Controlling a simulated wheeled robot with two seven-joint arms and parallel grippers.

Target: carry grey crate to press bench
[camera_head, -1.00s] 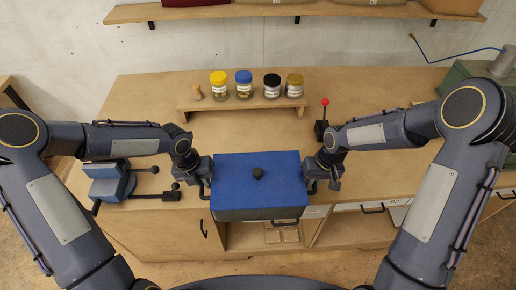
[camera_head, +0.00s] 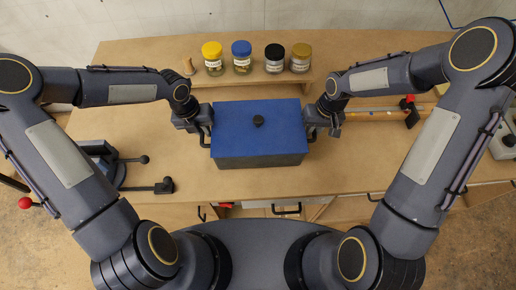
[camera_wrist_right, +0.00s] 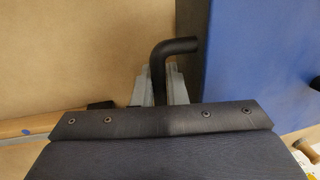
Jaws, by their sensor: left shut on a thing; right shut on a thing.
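The crate has dark grey walls (camera_head: 260,162) and a blue top (camera_head: 240,130) with a black knob (camera_head: 258,121). It is level above the wooden press bench top (camera_head: 150,55); I cannot tell whether it touches the wood. My left gripper (camera_head: 205,133) is shut on the black handle at the crate's left side. My right gripper (camera_head: 311,130) is shut on the handle at its right side. In the right wrist view the bent black handle (camera_wrist_right: 165,55) stands between the grey fingers, beside the blue top (camera_wrist_right: 240,55). The crate's underside is hidden.
A black-handled clamp or vise (camera_head: 110,165) is at the left. A red-knobbed lever (camera_head: 409,106) and wooden bar (camera_head: 372,114) are at the right.

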